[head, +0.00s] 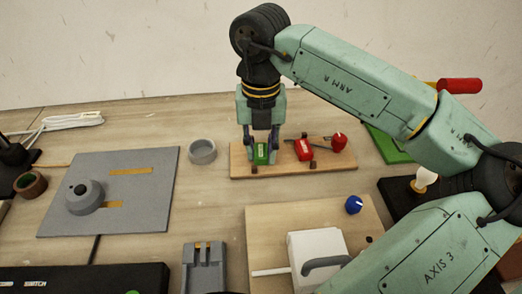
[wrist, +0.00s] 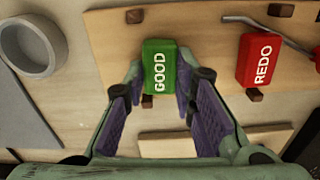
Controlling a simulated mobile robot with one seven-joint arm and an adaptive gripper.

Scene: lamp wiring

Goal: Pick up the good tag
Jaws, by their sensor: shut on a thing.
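The good tag is a green block with "GOOD" in white letters; it shows in the wrist view (wrist: 159,68) and in the head view (head: 261,154). It is at the left part of a wooden board (head: 240,166). My gripper (wrist: 160,85) points down over the board, with one finger on each side of the green tag, shut on it. I cannot tell whether the tag is clear of the board. A red tag marked "REDO" (wrist: 258,62) lies to its right on the board, also seen in the head view (head: 304,149).
A grey ring (head: 202,151) stands just left of the board. A red-handled tool (head: 339,141) lies at the board's right end. A grey plate (head: 60,215) with a round socket is at left. A board with a blue knob (head: 353,204) and white box is in front.

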